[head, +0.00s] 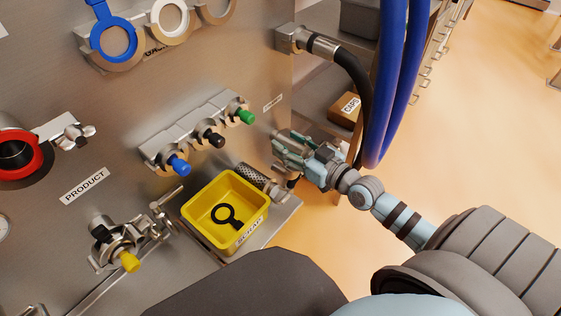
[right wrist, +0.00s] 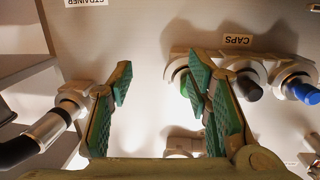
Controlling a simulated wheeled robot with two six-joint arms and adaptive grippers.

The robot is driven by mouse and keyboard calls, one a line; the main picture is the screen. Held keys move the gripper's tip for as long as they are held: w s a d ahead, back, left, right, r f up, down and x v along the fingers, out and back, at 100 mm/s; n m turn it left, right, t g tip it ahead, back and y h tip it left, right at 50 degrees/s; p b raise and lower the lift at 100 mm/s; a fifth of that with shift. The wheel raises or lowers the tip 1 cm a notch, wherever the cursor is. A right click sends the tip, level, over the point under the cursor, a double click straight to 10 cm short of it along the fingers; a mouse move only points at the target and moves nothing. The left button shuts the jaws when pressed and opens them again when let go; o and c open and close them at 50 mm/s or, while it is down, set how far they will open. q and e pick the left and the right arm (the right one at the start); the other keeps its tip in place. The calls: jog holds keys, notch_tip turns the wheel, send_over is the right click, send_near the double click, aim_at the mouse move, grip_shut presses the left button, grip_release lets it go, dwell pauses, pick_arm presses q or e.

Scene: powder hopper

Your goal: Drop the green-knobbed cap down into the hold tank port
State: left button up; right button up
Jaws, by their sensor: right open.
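The green-knobbed cap (head: 246,116) sits at the right end of a steel cap rack (head: 192,126) on the metal panel. In the right wrist view the green knob (right wrist: 187,84) shows partly behind one finger of my right gripper. My right gripper (head: 280,148) is open and empty, just below and right of the green knob, apart from it in the head view. No port in view carries a readable hold tank label, so I cannot tell which it is. An open port with a red collar (head: 40,160) is at the left edge. My left gripper is not in view.
Black (head: 214,140) and blue (head: 180,166) knobbed caps share the rack. A yellow bin (head: 195,205) with a black ring inside stands below. A yellow-knobbed fitting (head: 129,261) is lower left. A black hose (head: 352,75) and blue hoses (head: 390,80) hang near my right arm.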

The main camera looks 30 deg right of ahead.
jog(key=n+t+y, duration=0.1)
jog(key=y, duration=0.1)
send_near(252, 121)
jog(key=w, duration=0.2)
jog(key=b+x, duration=0.1)
jog(key=x, duration=0.2)
jog(key=b+x, duration=0.1)
jog(key=x, duration=0.2)
jog(key=b+x, duration=0.1)
jog(key=x, duration=0.2)
jog(key=shift+s+a, duration=0.1)
jog(key=shift+a, duration=0.2)
jog(key=shift+w+a+r, duration=0.1)
jog(key=shift+w, duration=0.2)
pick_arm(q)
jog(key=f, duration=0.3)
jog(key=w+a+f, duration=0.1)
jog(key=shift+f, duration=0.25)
